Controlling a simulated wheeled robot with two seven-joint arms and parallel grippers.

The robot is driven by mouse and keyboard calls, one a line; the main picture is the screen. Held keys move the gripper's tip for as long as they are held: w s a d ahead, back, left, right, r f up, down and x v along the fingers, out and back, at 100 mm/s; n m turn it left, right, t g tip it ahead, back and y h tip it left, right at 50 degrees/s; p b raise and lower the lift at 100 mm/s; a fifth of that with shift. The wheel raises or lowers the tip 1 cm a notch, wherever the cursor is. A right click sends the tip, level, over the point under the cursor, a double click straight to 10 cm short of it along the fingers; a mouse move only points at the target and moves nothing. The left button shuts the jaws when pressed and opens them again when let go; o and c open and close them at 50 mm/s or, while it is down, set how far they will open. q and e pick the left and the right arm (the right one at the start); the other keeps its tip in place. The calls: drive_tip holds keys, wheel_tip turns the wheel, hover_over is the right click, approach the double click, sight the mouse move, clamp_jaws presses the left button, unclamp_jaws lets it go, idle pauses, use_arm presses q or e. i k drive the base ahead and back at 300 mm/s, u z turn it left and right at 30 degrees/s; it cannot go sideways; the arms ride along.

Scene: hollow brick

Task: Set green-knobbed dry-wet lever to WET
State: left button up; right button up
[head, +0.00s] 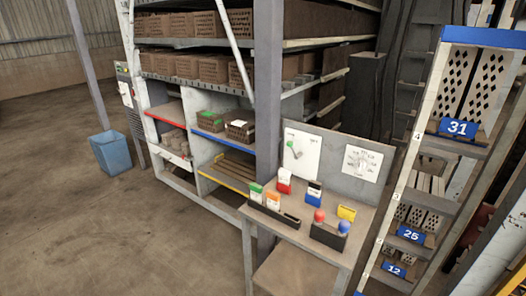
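The green-knobbed lever (293,149) is on a white plate (306,161) on the grey upright panel behind the small table. Its green knob is at the upper left and its dark arm runs down to the right. The lettering on the plate is too small to read, so I cannot tell which setting it marks. Neither of my grippers is in view.
The small table (330,257) below holds colored card holders and a dark tray (328,236) with red and blue balls. Brick shelving stands left, a numbered rack right. A blue bin (110,153) stands on open floor.

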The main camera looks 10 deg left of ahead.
sight(289, 144)
drive_tip(key=u, duration=0.25)
drive_tip(key=k, duration=0.45)
drive_tip(key=u, duration=1.55)
drive_tip(key=i, duration=3.15)
drive_tip(key=z, duration=1.25)
drive_tip(key=i, duration=0.8)
drive_tip(key=z, duration=1.05)
